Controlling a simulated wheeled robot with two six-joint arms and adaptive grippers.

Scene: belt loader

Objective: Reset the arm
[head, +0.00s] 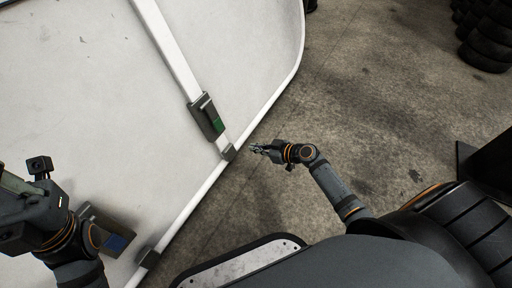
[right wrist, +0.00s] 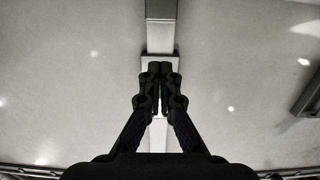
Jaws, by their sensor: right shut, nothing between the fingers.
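My right arm reaches out from the right side in the head view. Its gripper (head: 258,148) is shut and empty, close to the white edge rail of the large pale panel (head: 80,60). The shut fingers also show in the middle of the right wrist view (right wrist: 160,88), in front of a pale bar and a grey bracket. My left arm stands at the lower left of the head view over the panel. Its fingertips are cut off or hidden, so I cannot tell its jaw state.
A dark clamp block with a green patch (head: 208,117) sits on the white bar (head: 172,42). Another block with a blue patch (head: 115,242) is near my left arm. Stacked tyres (head: 488,38) stand at the upper right. Bare concrete floor (head: 375,110) lies between.

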